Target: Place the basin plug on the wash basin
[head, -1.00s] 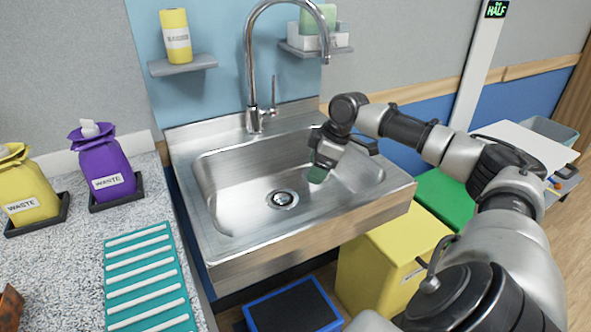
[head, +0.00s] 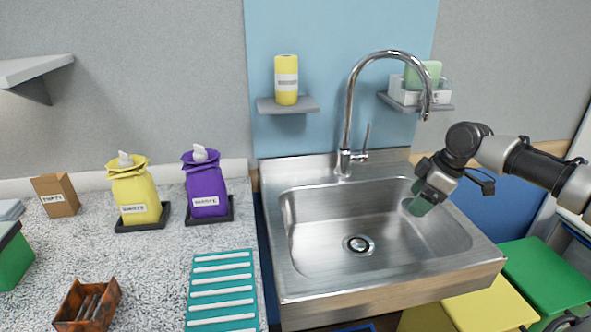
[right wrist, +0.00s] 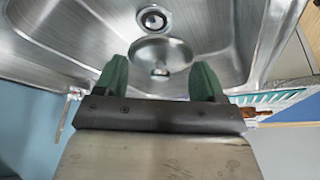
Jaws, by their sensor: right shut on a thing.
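The steel wash basin (head: 300,262) is set at the right end of the counter, with its drain (head: 358,244) in the bowl floor. My right gripper (head: 418,205) is over the right part of the bowl, green fingertips pointing down. In the right wrist view, the basin plug (right wrist: 163,52), a round shiny metal disc with a small knob, sits between the two green fingers (right wrist: 160,82), which are shut on it. The drain (right wrist: 153,18) shows just beyond it there. In the head view I cannot make out the plug clearly. My left gripper is not in view.
A tall curved faucet (head: 347,120) rises behind the bowl, left of my right arm. Small shelves hold a yellow roll (head: 286,80) and a green-topped box (head: 423,75). Yellow (head: 134,190) and purple (head: 205,185) waste bags and a teal ribbed mat (head: 222,290) are on the counter.

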